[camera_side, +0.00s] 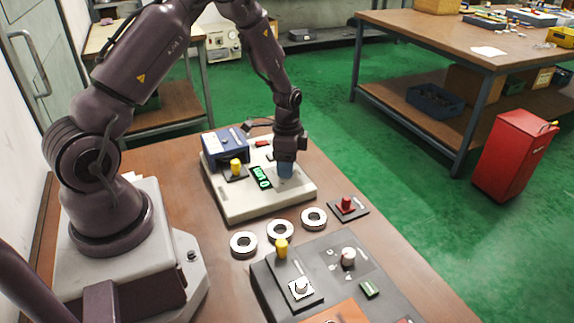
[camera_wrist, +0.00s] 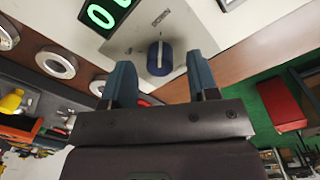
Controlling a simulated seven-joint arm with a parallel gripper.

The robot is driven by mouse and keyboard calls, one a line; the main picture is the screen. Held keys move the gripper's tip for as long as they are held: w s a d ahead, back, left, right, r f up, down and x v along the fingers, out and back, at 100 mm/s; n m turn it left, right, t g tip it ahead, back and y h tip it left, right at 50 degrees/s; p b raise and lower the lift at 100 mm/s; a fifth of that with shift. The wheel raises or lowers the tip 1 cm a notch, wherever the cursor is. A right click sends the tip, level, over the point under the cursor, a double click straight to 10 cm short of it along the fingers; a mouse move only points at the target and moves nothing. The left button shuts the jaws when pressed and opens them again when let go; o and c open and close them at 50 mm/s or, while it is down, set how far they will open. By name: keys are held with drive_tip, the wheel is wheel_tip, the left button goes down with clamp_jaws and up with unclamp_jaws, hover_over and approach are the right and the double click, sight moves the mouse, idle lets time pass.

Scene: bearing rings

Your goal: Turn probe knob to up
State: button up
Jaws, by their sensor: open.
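The probe knob (camera_wrist: 160,60) is a round dark blue knob with a pale pointer line, on the light panel of the tester. In the wrist view its line runs roughly up the picture toward a small printed label (camera_wrist: 161,17), too small to read surely. My gripper (camera_wrist: 161,80) is open, with its two blue fingers on either side, apart from each other, and the knob showing between and beyond their tips. In the side view my gripper (camera_side: 286,172) points down over the right part of the tester (camera_side: 240,207) and hides the knob. Contact cannot be told.
A green-digit display (camera_side: 260,177) and a yellow-knobbed switch (camera_side: 235,168) sit left of my gripper. A blue box (camera_side: 225,146) stands behind them. Bearing rings (camera_side: 280,230) lie in front, with a red-knobbed block (camera_side: 347,206) at right and a dark control panel (camera_side: 335,265) nearer.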

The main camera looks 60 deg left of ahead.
drive_tip(key=shift+f, duration=0.5)
drive_tip(key=c, duration=0.9)
